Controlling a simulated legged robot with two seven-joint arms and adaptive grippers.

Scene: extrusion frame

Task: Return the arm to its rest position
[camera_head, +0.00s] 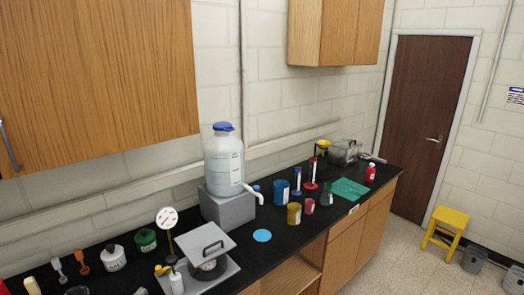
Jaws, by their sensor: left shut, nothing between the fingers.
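I cannot make out either of my grippers or any part of my arms in the head view. The black bench top (110,288) runs from the lower left toward the back right, with lab items standing on it. No item is seen held by a gripper.
A large water jug (224,165) stands on a grey block (228,208). A balance with a square lid (207,243), several small bottles and coloured cups (294,214) crowd the bench. Wooden cabinets (95,80) hang above. A yellow stool (446,228) stands on the floor near the door (425,110).

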